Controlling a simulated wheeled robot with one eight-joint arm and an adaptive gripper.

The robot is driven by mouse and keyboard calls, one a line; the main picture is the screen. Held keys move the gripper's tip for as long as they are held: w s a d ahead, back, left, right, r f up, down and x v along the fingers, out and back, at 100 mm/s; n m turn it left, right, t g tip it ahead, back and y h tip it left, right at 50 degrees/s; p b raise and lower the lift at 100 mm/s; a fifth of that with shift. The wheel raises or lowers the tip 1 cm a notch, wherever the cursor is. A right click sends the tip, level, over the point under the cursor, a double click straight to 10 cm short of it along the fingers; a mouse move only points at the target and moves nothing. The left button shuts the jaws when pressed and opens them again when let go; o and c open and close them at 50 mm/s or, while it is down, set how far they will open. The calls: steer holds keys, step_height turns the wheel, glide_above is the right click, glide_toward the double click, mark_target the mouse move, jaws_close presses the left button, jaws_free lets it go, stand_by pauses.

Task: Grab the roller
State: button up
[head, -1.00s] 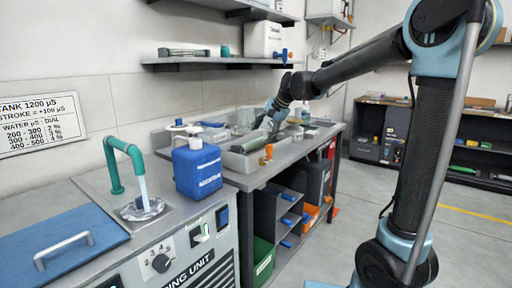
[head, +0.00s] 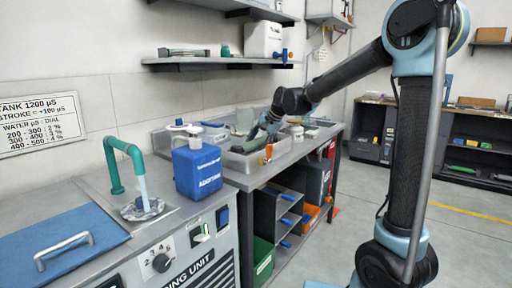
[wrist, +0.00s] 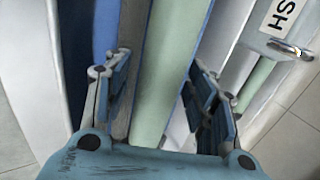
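A long pale green roller (wrist: 172,65) runs through the wrist view between my gripper's two blue fingers. My gripper (wrist: 160,95) is open, with one finger on each side of the roller and visible space on the right. I cannot tell whether the left finger touches anything.
Another green cylinder (wrist: 258,85) lies to the right near an "HS" label (wrist: 282,14). A blue jug (head: 198,170) stands left of the tray, and a small orange item (head: 268,153) is at its front. A shelf (head: 215,63) hangs above.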

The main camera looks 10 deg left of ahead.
steer(key=c, duration=0.9)
steer(key=shift+r, duration=0.1)
